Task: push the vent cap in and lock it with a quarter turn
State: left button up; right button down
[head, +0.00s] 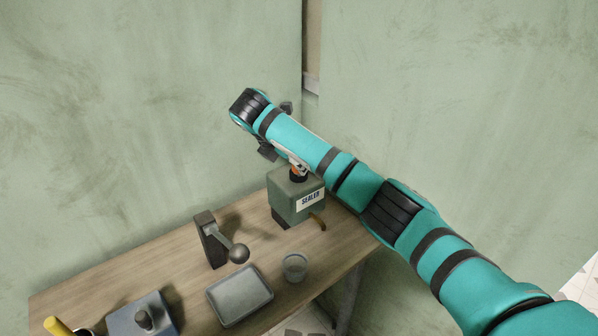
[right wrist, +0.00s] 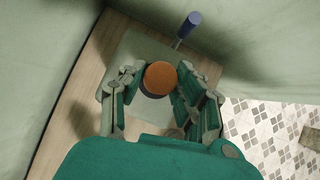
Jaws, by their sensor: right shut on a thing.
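The vent cap is a round orange-brown disc (right wrist: 160,78), seen from above in the right wrist view. A small orange part of it shows in the head view (head: 296,171), on top of the grey-green container labelled SEALER (head: 290,203). My right gripper (right wrist: 159,82) is shut on the cap, with a finger on each side of it. In the head view the gripper (head: 298,167) is mostly hidden by my right arm. I cannot tell how deep the cap sits or how far it is turned. My left gripper is out of view.
The container stands at the back of the wooden table (head: 185,262). A dark lever stand with a ball (head: 212,240), a grey tray (head: 240,297), a clear cup (head: 294,268) and a blue block with a knob (head: 142,318) stand nearer. Walls rise close behind. A blue-handled part (right wrist: 188,25) shows beside the cap.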

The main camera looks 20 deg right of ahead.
jog(key=shift+m+g+h, duration=0.3)
jog(key=shift+m+g, duration=0.2)
jog(key=shift+m, duration=0.4)
jog(key=c, duration=0.9)
grip_release()
jog(key=shift+o, duration=0.2)
